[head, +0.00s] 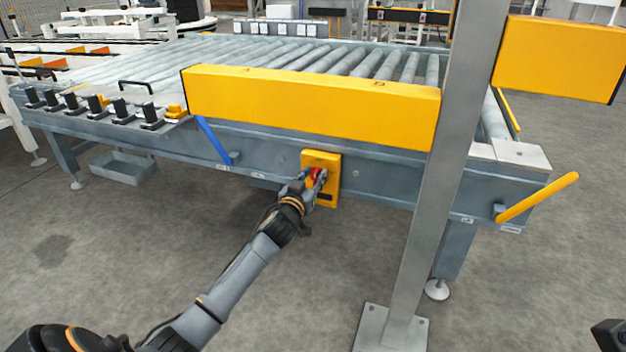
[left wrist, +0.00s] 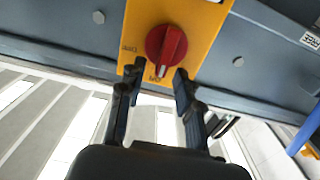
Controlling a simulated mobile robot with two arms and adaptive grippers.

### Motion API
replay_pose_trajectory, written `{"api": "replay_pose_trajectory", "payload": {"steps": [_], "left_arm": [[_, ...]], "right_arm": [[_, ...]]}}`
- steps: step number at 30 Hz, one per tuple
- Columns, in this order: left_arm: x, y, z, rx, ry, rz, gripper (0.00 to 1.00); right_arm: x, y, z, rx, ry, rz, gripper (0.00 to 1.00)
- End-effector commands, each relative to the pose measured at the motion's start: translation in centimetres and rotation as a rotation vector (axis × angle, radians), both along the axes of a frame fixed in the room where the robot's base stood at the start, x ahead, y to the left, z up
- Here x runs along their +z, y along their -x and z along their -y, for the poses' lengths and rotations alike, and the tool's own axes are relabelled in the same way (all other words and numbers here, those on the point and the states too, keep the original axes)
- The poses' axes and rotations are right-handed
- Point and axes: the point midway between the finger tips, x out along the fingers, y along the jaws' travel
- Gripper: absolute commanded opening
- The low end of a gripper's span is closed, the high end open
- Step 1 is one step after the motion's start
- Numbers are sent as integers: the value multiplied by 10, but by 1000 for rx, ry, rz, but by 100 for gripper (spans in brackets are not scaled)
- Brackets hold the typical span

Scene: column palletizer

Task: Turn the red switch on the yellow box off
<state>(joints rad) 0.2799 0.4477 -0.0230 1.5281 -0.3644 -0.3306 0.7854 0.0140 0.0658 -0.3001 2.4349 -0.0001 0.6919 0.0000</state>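The yellow box (head: 321,160) is fixed to the grey side beam of the roller conveyor. Its red switch (head: 317,174) is a round knob, partly hidden by my left gripper (head: 314,178) in the head view. In the left wrist view the red switch (left wrist: 166,48) sits on the yellow box (left wrist: 205,22), with its raised grip slightly tilted from upright. My left gripper (left wrist: 156,75) is open, its two fingertips apart just short of the knob, one toward each side. I cannot see the fingers touching it.
A grey post (head: 442,150) stands to the right of the box, on a floor plate. A long yellow guard (head: 310,105) runs above the box. A yellow handle (head: 538,198) sticks out at right. The floor in front is clear.

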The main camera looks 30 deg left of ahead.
Motion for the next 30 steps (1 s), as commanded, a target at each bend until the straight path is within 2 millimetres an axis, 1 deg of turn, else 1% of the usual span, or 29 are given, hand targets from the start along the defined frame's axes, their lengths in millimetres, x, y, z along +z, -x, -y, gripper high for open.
{"api": "replay_pose_trajectory", "payload": {"steps": [7, 8, 9, 11, 12, 13, 23, 30], "left_arm": [[0, -1, 0, 0, 0, 0, 34], [0, -1, 0, 0, 0, 0, 30], [0, -1, 0, 0, 0, 0, 22], [0, -1, 0, 0, 0, 0, 10], [0, -1, 0, 0, 0, 0, 2], [0, -1, 0, 0, 0, 0, 0], [0, -1, 0, 1, -16, -5, 0], [1, -1, 3, 1, -114, -30, 0]], "right_arm": [[0, 0, 0, 0, 0, 0, 40], [0, 0, 0, 0, 0, 0, 40], [0, 0, 0, 0, 1, 0, 40], [0, 0, 0, 0, 1, 0, 40], [0, 0, 0, 0, 1, 0, 40], [0, 0, 0, 0, 1, 0, 40], [2, 1, 0, 0, -1, 3, 40], [5, 1, 1, 2, -7, -9, 40]]}}
